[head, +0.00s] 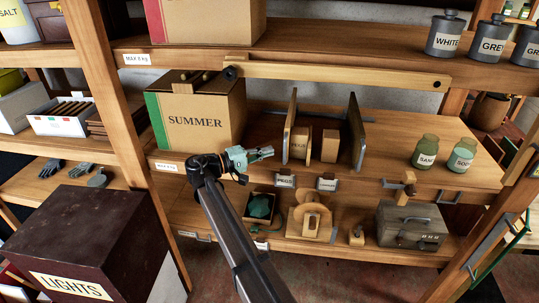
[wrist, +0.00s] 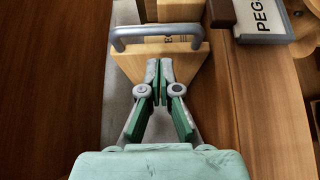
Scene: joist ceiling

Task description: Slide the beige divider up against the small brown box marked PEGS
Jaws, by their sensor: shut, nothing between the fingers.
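The beige divider (head: 289,125) stands upright on the middle shelf in the head view. In the wrist view its pale wooden face (wrist: 190,65) lies just beyond my fingertips. The small brown PEGS box (head: 301,143) stands just right of the divider, partly hidden by it. Any gap between them is hard to judge.
The SUMMER box (head: 196,118) is left of my gripper. Jars (head: 425,152) stand at the right. Label holders (head: 285,181) hang on the shelf's front edge.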

